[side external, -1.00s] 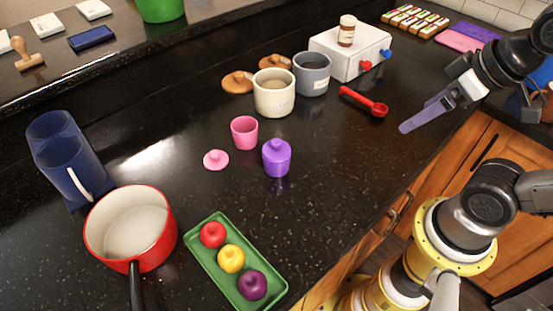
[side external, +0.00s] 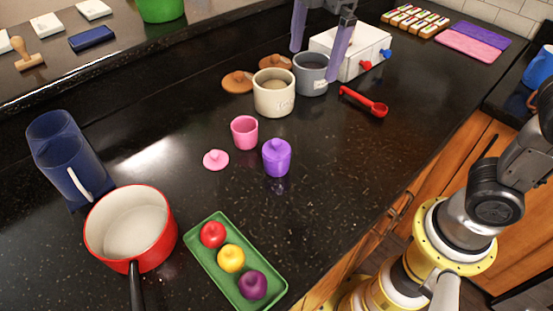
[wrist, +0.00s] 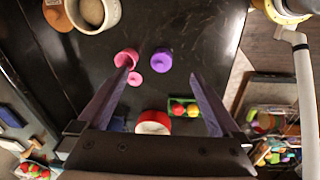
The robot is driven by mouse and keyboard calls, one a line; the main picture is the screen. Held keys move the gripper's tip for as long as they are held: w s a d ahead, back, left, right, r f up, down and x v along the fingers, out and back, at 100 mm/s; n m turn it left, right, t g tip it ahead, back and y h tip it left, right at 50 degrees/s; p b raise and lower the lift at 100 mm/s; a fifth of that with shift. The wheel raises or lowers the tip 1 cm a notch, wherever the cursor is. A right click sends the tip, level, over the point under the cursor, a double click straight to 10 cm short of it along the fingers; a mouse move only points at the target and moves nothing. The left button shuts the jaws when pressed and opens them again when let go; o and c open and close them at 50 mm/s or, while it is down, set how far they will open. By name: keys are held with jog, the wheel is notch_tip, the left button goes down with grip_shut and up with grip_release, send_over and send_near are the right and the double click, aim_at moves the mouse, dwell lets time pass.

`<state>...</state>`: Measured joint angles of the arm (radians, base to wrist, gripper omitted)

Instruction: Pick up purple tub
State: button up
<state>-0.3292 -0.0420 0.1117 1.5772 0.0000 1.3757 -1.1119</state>
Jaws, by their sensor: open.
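The purple tub (side external: 276,160) stands upright on the black counter with its knobbed lid on. In the wrist view the purple tub (wrist: 162,61) is ahead of the fingertips, between their lines. My gripper (side external: 315,66) is open and empty, high above the counter near the grey canister at the back. In the wrist view my gripper (wrist: 160,73) shows its two purple fingers wide apart. The gripper is clear of the tub.
A pink cup (side external: 244,132) and pink lid (side external: 215,160) lie left of the tub. A cream canister (side external: 274,95) and grey canister (side external: 311,78) stand behind. A red pot (side external: 131,230) and green fruit tray (side external: 200,252) are in front. Counter right of the tub is clear.

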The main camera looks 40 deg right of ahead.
jog(key=n+g, duration=0.1)
send_over(277, 141)
notch_tip(277, 141, down, 5)
notch_tip(277, 141, down, 14)
jog(key=shift+r, duration=0.2)
grip_shut()
dwell(0.6)
